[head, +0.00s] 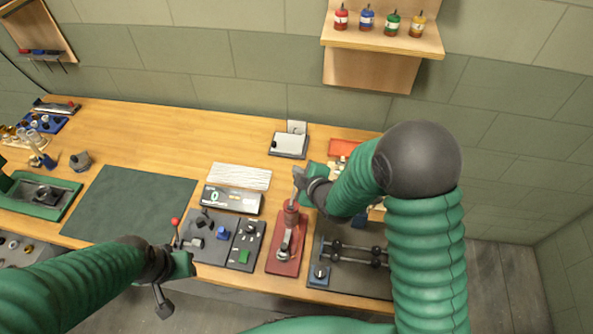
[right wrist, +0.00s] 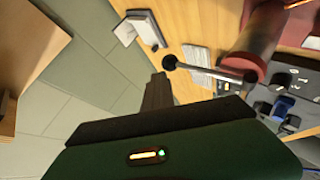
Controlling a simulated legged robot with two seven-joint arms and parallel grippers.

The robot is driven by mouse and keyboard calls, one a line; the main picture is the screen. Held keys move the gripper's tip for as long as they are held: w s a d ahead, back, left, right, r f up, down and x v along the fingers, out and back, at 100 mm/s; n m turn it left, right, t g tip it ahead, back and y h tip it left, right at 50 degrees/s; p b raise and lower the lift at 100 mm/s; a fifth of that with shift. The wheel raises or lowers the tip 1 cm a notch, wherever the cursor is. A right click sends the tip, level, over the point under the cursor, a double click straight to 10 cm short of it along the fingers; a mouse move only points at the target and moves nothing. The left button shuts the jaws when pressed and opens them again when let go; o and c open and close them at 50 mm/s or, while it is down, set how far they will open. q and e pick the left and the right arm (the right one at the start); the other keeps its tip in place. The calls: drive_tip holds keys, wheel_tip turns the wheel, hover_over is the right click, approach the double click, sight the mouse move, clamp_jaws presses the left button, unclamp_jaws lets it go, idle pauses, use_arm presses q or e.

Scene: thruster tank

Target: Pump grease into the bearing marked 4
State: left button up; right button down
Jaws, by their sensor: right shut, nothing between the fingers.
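A red pump-like device (head: 285,250) stands on the bench with a red upright cylinder; I take it for the grease pump. In the right wrist view its red cylinder (right wrist: 255,45) shows with a thin lever ending in a black knob (right wrist: 169,62). My right gripper (head: 299,178) is shut and empty by the top of this device; its fingers (right wrist: 158,88) are near the knob, apparently apart from it. A dark plate with a shaft and black blocks, perhaps bearings (head: 337,246), lies to the right, partly behind my right arm. No number 4 is readable. My left gripper (head: 180,264) is at the bench's front edge; its fingers are unclear.
A red-knobbed lever (head: 175,221) rises beside my left gripper. Control panels (head: 243,246) and a display reading 0 (head: 231,199) stand left of the red device. A green mat (head: 130,205) is bare. A shelf (head: 383,38) with several coloured bottles hangs above.

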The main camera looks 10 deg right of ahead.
drive_tip(key=shift+w+d+f+b, duration=0.1)
drive_tip(key=shift+w+f+b, duration=0.05)
drive_tip(key=shift+f+b, duration=0.45)
drive_tip(key=shift+w+f+b, duration=0.1)
drive_tip(key=shift+f+b, duration=0.4)
drive_tip(key=shift+f, duration=0.15)
idle(0.8)
drive_tip(key=shift+r, duration=0.15)
idle(0.5)
drive_tip(key=shift+s+a+r+p, duration=0.1)
drive_tip(key=shift+s+r+p, duration=0.1)
drive_tip(key=shift+r+p, duration=0.55)
drive_tip(key=shift+s+a+r+p, duration=0.1)
drive_tip(key=shift+s+r+p, duration=0.15)
drive_tip(key=shift+r+p, duration=0.5)
drive_tip(key=shift+s+a+r+p, duration=0.15)
drive_tip(key=shift+r+p, duration=0.3)
drive_tip(key=shift+r, duration=0.6)
drive_tip(key=shift+d, duration=0.1)
drive_tip(key=r+p, duration=0.1)
drive_tip(key=s+r+p, duration=0.1)
drive_tip(key=r, duration=0.1)
drive_tip(key=r+p, duration=0.1)
drive_tip(key=r, duration=0.1)
drive_tip(key=shift+s+a, duration=0.15)
drive_tip(key=shift+a, duration=0.1)
drive_tip(key=shift+f, duration=0.1)
